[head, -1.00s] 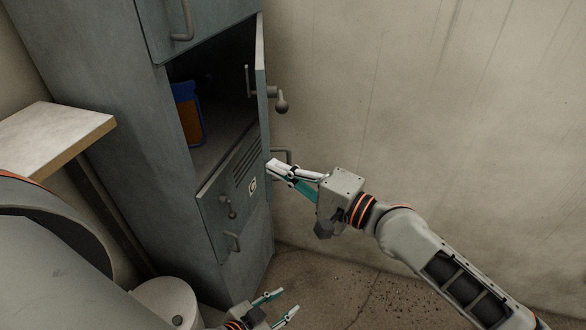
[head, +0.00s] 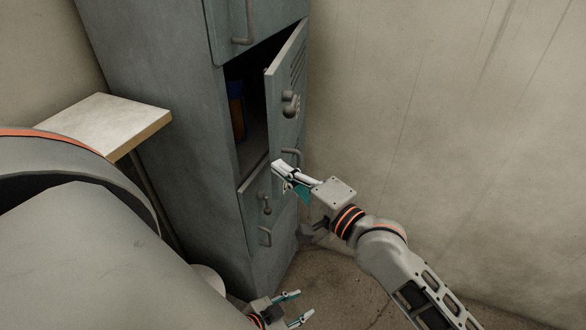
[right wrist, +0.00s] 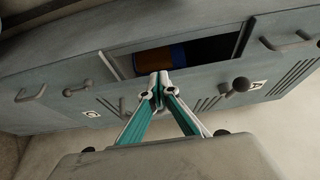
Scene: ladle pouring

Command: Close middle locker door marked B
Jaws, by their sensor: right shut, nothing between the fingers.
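The grey middle locker door (head: 285,85) stands partly open in the head view, its outer face with knob and handle turned toward the right. The dark middle compartment shows on its left. My right gripper (head: 279,167) is shut and empty, just below the door's handle; I cannot tell whether it touches the door. In the right wrist view its fingertips (right wrist: 159,77) are together in front of the open compartment. My left gripper (head: 294,307) is open and empty at the bottom of the head view, low beside the locker. The letter B is not readable.
A blue and orange object (head: 237,110) stands inside the compartment. The upper door (head: 262,14) and lower door (head: 256,205) look closed. A pale shelf or table top (head: 105,122) is left of the locker. A bare wall (head: 430,120) stands to the right.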

